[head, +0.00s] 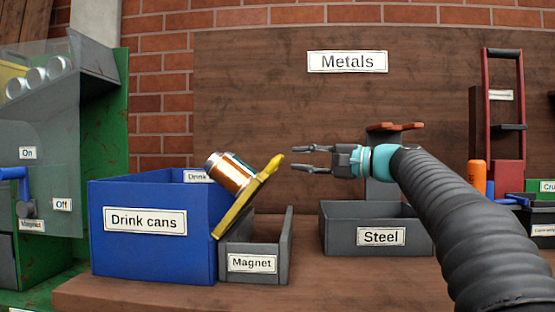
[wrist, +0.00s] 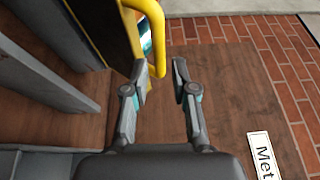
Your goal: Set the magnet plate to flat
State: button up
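The yellow magnet plate (head: 238,209) stands tilted over the left side of the grey Magnet bin (head: 285,250), its upper end leaning right. Its yellow handle (head: 272,166) is at the top. A copper-coloured can (head: 232,176) with a silver end lies against the plate's upper left face, above the blue Drink cans box. My gripper (head: 294,159) is open and empty just right of the handle. In the wrist view the handle (wrist: 158,35) is just beyond the left fingertip of my gripper (wrist: 168,70); I cannot tell whether they touch.
The blue Drink cans box (head: 105,240) stands left of the Magnet bin. A grey Steel bin (head: 335,238) stands to the right, under my arm. A machine with a blue On/Off lever (head: 15,174) is at far left. Open space lies between the Magnet and Steel bins.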

aim_at(278, 157)
jog(key=x, duration=0.6)
jog(key=shift+a, duration=0.35)
grip_shut()
